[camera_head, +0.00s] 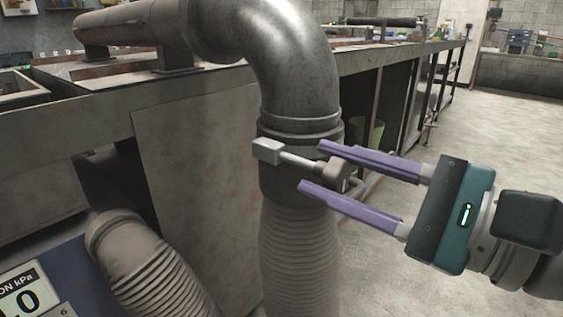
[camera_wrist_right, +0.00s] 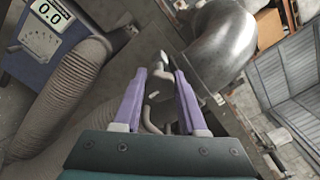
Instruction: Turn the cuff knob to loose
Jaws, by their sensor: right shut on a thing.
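A dark cuff (camera_head: 290,180) joins the metal elbow pipe (camera_head: 300,75) to the grey ribbed tube (camera_head: 298,255) hanging below it. A pale block (camera_head: 268,151) and a light screw rod (camera_head: 298,162) sit on the front of the cuff. The brownish cuff knob (camera_head: 335,174) is at the rod's right end. My right gripper (camera_head: 312,167) reaches in from the right, with its purple fingers above and below the knob, shut on it. In the right wrist view the knob (camera_wrist_right: 158,88) shows between the fingers. My left gripper is not in view.
A workbench (camera_head: 205,140) stands behind the pipe. A second ribbed hose (camera_head: 150,262) and a blue unit with a gauge display (camera_head: 25,298) are at lower left. A green bin (camera_head: 368,135) is behind the cuff. The floor at right is clear.

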